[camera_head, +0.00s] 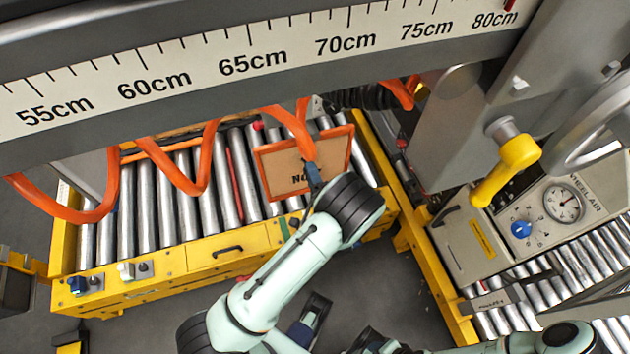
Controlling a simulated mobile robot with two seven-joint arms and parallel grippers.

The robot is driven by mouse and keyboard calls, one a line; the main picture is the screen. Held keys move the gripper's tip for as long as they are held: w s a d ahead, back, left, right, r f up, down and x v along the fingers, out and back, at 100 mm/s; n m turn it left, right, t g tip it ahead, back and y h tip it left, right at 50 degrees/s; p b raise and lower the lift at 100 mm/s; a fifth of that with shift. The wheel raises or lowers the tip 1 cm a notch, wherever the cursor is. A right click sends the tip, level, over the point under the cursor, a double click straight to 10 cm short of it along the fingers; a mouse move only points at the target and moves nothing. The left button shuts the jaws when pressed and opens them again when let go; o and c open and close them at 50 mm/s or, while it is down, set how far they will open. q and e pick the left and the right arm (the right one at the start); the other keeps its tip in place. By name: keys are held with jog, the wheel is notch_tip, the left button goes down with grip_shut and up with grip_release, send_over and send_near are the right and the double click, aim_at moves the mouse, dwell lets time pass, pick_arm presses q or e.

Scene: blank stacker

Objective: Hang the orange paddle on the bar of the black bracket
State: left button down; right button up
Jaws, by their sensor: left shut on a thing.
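The orange paddle (276,150) appears as a flat brown board with an orange rim and black lettering, over the rollers near the middle of the view. My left gripper (313,172) is shut at its lower part; the arm's black wrist (348,208) hides some of the board. An orange coiled hose passes in front of the board and hides part of it. My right gripper (372,343) is low at the bottom edge, away from the board; its fingers are too cut off to judge. I cannot make out the black bracket or its bar clearly.
A large ruler beam (270,58) crosses the top. The orange hose (185,180) hangs below it. A yellow-framed roller conveyor (215,255) lies below. At right stand a yellow-handled lever (508,165) and a gauge panel (525,222). Grey floor shows between the conveyors.

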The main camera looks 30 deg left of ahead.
pick_arm(q)
jog(key=shift+b+x, duration=0.85)
jog(key=shift+x, duration=2.6)
jog(key=shift+f+b, duration=0.7)
jog(key=shift+f, duration=0.35)
pick_arm(e)
jog(key=shift+t, duration=0.5)
jog(key=shift+w+d+f, duration=0.25)
jog(key=shift+w+f, duration=0.4)
jog(key=shift+f, duration=0.15)
jog(key=shift+w+d+f, duration=0.2)
jog(key=shift+w+f, duration=0.4)
jog(key=shift+f, duration=0.2)
pick_arm(q)
jog(key=shift+c, duration=2.4)
grip_release()
jog(key=p, duration=0.1)
send_near(306, 158)
jog(key=d+f, duration=0.1)
jog(key=s+d+f, duration=0.1)
jog(key=f, duration=0.1)
jog(key=shift+s+f, duration=0.15)
jog(key=shift+s, duration=0.05)
pick_arm(e)
jog(key=shift+s+a+r+g, duration=0.2)
jog(key=shift+s+r, duration=0.25)
jog(key=shift+s, duration=0.05)
jog(key=shift+s+a+r+g, duration=0.2)
jog(key=shift+s+r, duration=0.2)
jog(key=shift+s, duration=0.05)
